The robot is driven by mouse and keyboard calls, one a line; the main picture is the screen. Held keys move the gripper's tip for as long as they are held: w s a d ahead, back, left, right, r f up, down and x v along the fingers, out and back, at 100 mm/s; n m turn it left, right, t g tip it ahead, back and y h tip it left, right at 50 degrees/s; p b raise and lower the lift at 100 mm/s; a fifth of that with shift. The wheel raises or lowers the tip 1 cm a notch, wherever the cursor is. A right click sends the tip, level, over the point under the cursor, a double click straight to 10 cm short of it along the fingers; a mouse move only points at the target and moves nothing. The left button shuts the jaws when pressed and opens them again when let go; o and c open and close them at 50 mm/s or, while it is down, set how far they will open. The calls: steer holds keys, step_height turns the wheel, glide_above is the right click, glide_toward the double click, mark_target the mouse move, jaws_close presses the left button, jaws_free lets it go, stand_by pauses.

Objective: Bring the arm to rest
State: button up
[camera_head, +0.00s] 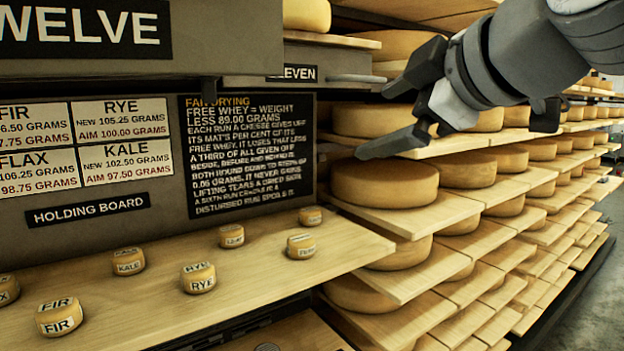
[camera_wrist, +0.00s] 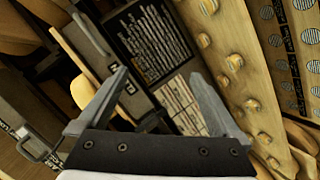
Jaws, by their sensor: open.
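My gripper (camera_head: 400,108) is at the upper right in the head view, raised in front of the cheese shelves, with its fingers pointing left. The fingers are apart and nothing is between them. In the wrist view my gripper (camera_wrist: 158,100) shows two spread fingers, with the dark text panel and label cards behind the gap. My arm (camera_head: 560,45) reaches in from the upper right corner.
Small labelled cheeses, such as FIR (camera_head: 60,317), RYE (camera_head: 198,278) and KALE (camera_head: 129,261), stand on a wooden holding board (camera_head: 240,262). Large cheese wheels (camera_head: 385,182) fill the plank shelves at the right. A dark text panel (camera_head: 247,150) hangs behind the board. Floor (camera_head: 600,300) shows at the far right.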

steer(key=s+d+f+m+g+h, duration=0.1)
steer(key=s+f+m, duration=0.3)
steer(key=f, duration=0.7)
steer(key=s+d+f+m+g+h, duration=0.2)
steer(key=f+m, duration=0.4)
steer(key=f, duration=0.4)
steer(key=s+d+f+m+g+h, duration=0.2)
steer(key=s+f+m+g, duration=0.2)
steer(key=f, duration=0.7)
steer(key=shift+s+d+f+m+h, duration=0.15)
steer(key=shift+s+f+m+h, duration=0.2)
steer(key=shift+s+m, duration=0.65)
steer(key=shift+s, duration=0.15)
